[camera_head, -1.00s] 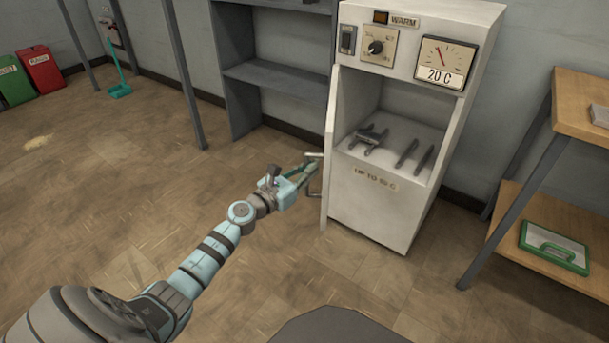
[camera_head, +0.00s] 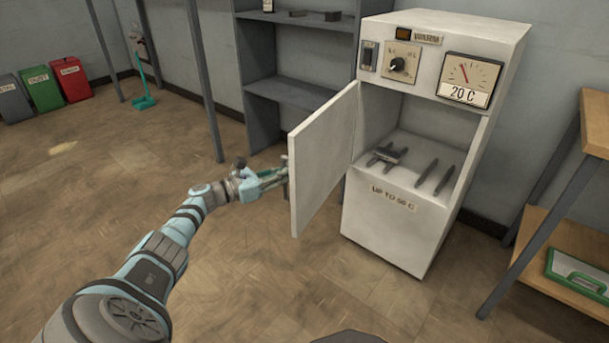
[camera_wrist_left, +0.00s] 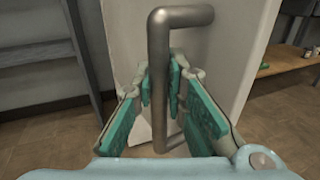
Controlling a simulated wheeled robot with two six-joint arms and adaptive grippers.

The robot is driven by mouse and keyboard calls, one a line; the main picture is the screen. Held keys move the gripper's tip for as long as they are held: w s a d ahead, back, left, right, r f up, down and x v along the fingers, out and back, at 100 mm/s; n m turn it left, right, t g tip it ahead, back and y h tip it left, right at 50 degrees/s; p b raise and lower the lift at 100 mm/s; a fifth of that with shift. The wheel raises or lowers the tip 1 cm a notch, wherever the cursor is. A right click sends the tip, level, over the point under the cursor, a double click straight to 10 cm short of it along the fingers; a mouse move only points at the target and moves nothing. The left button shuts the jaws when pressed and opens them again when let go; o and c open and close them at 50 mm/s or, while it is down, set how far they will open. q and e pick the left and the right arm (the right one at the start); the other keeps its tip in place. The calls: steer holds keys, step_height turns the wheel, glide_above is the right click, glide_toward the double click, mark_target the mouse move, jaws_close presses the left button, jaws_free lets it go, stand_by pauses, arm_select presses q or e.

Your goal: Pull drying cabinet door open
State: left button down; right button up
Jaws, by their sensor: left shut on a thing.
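The drying cabinet (camera_head: 385,215) is a white upright box with its inside showing in the head view. Its door (camera_head: 325,160) is hinged on the left side of the opening and stands well open, swung out to the left. My left gripper (camera_head: 280,176) is at the outer face of the door; the door's edge partly hides the fingertips there. In the left wrist view, the grey bar handle (camera_wrist_left: 158,80) runs upright between the green finger pads (camera_wrist_left: 160,90), which are shut on it. My right gripper is out of view.
Fork-like and rod-like dark parts (camera_head: 387,155) lie on the cabinet's inner shelf. A grey shelf unit (camera_head: 295,92) stands behind the door. A wooden shelf stand (camera_head: 565,245) is at the right. Bins (camera_head: 40,90) stand far left.

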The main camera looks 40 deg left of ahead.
arm_select(q)
steer(key=shift+s+a+f, duration=0.1)
steer(key=c, duration=1.6)
jaws_free()
steer(key=shift+s+a, duration=0.1)
steer(key=shift+s, duration=0.05)
steer(key=shift+r, duration=0.2)
steer(key=v, duration=1.1)
steer(key=shift+s, duration=0.35)
